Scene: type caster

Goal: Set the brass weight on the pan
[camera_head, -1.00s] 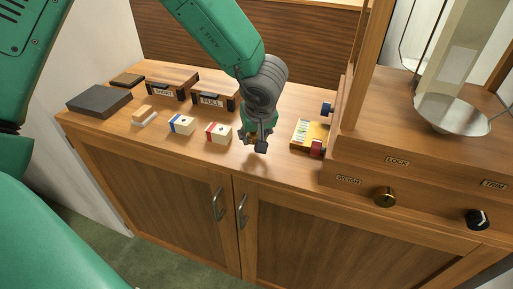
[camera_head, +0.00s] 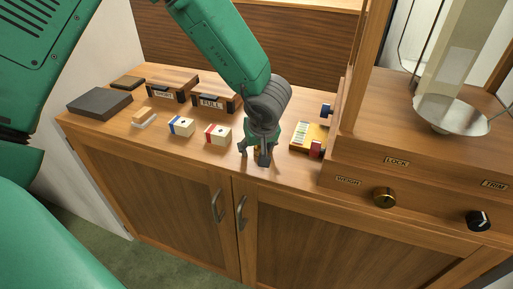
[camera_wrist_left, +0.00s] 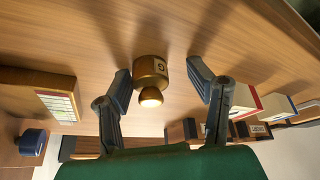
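The brass weight (camera_wrist_left: 152,72) stands on the wooden counter between the two spread fingers of my left gripper (camera_wrist_left: 160,82) in the left wrist view. There is a visible gap on each side of it. In the head view my left gripper (camera_head: 255,154) points down over the counter and mostly hides the weight. The pan (camera_head: 450,118) is a shallow silver dish at the right, in the balance case, and it is empty. My right gripper is not in view.
The yellow box (camera_head: 309,136) lies right of my left gripper, beside the wooden case (camera_head: 400,165) with its knobs. A red-striped box (camera_head: 218,134) and a blue-striped box (camera_head: 181,126) stand to the left. The counter's front edge is close.

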